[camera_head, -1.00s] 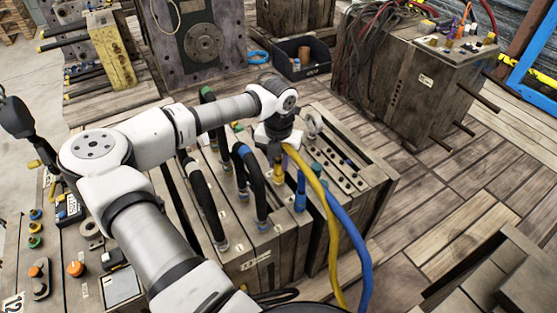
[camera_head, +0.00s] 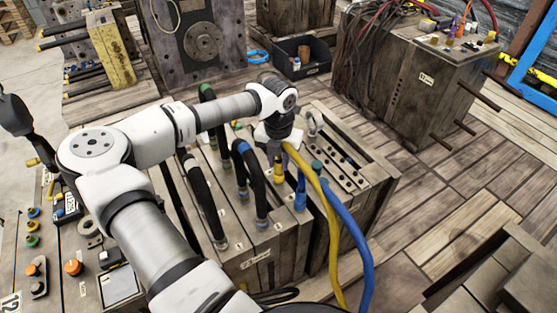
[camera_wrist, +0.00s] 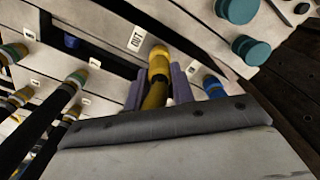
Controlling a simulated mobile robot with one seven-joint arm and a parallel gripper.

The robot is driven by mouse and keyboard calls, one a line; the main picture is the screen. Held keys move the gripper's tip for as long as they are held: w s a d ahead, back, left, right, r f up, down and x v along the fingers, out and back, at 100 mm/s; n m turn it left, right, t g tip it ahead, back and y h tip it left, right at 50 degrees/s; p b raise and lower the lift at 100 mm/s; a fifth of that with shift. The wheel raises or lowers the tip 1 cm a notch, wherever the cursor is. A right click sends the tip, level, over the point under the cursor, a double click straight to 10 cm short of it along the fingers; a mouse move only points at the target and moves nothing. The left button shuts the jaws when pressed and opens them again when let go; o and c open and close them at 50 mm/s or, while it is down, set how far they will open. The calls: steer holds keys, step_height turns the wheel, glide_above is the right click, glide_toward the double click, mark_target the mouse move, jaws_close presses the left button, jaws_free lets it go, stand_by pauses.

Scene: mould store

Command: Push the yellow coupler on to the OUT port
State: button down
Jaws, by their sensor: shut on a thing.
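The yellow coupler (camera_wrist: 158,72) is between the purple finger pads of my gripper (camera_wrist: 164,84) in the wrist view, and the jaws are shut on it. It points at the face beside the OUT label (camera_wrist: 137,38). The OUT port is hidden behind the coupler's front end, so I cannot tell whether the coupler is seated. In the head view my gripper (camera_head: 277,150) is above the mould block, with the yellow coupler (camera_head: 279,172) upright below it. The yellow hose (camera_head: 328,215) bends from there down the front right.
A blue coupler (camera_head: 300,198) with a blue hose (camera_head: 350,235) stands close on the right. Black hoses (camera_head: 205,200) loop on the left. Teal caps (camera_wrist: 250,48) are at the upper right in the wrist view. Open floor (camera_head: 450,190) lies right of the block.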

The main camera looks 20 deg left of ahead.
steer(key=c, duration=1.1)
jaws_free()
step_height(320, 180, up, 14)
